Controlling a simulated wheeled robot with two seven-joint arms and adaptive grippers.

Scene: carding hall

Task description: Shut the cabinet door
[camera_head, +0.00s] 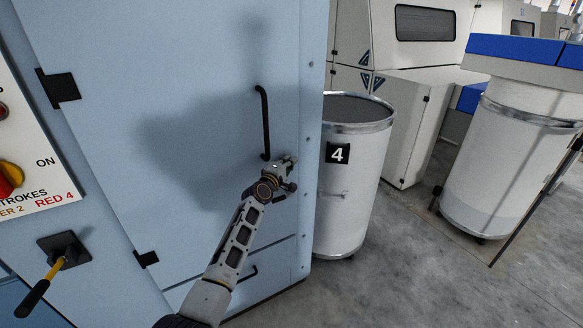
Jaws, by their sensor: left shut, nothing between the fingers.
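The light blue cabinet door (185,90) fills the left and middle of the view. It has black hinges (60,88) on its left side and a long black upright handle (264,122) near its right side. The door looks about flush with the cabinet front, and I see no clear gap along its edges. My left gripper (287,170) is shut and empty, in front of the door's right part, just below and right of the handle's lower end. I cannot tell whether it touches the door. My right gripper is not in view.
A white drum marked 4 (350,190) stands close right of the cabinet. A second white drum (510,150) stands farther right, with a dark pole before it. A control panel (25,150) and a yellow-and-black lever (48,275) are at left. Grey floor (420,270) is clear at lower right.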

